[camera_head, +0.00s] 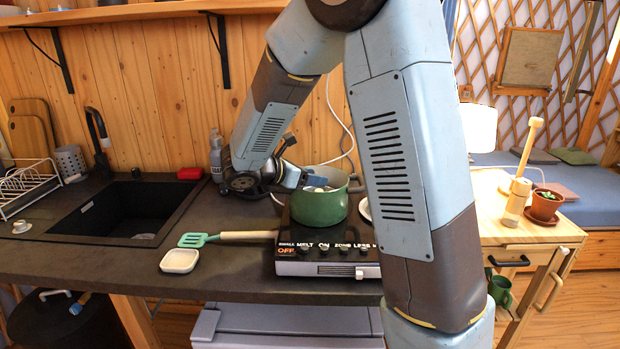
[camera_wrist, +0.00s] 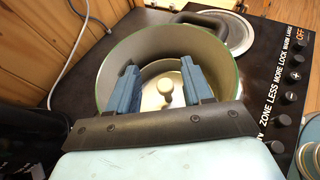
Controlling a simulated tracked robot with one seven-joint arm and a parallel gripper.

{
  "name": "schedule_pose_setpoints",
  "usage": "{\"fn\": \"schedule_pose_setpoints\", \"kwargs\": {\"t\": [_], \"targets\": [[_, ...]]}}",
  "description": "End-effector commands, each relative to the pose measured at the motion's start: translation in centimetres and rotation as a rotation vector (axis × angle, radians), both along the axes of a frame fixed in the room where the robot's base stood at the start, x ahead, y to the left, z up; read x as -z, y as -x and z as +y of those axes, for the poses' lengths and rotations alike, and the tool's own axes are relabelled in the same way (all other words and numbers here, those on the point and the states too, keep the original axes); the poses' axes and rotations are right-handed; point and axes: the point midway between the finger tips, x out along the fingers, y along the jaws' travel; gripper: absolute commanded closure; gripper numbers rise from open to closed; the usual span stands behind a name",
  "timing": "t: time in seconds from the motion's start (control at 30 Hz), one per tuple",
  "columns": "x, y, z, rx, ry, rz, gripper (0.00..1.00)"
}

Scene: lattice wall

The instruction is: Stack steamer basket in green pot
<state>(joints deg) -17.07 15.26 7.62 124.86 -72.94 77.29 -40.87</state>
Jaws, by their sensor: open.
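The green pot (camera_head: 320,208) stands on the black hob. It also shows in the wrist view, where its pale interior and rim (camera_wrist: 100,72) face me. The steamer basket (camera_wrist: 152,98) appears as a light metal disc with a central knob, low inside the pot; my gripper hides part of it. My gripper (camera_wrist: 160,70) is open, with its two blue fingers reaching over the pot opening on either side of the knob and apart from it. In the head view, my gripper (camera_head: 306,181) is at the pot's upper left rim.
A lid with a dark handle (camera_wrist: 222,32) lies beside the pot. The hob (camera_head: 325,256) is at the counter's front edge. A green spatula (camera_head: 215,238) and a small white dish (camera_head: 180,260) lie left of it. The sink (camera_head: 120,212) is further left.

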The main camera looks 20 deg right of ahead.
Motion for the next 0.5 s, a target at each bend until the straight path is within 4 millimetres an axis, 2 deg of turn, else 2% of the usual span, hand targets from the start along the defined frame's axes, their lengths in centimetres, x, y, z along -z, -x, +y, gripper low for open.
{"fn": "schedule_pose_setpoints", "kwargs": {"t": [0.2, 0.5], "targets": [[-1.4, 0.0, 0.0, 0.0, 0.0, -0.002, 0.5], [-3.4, 1.7, 5.1, -0.006, -0.001, -0.002, 0.5]]}}
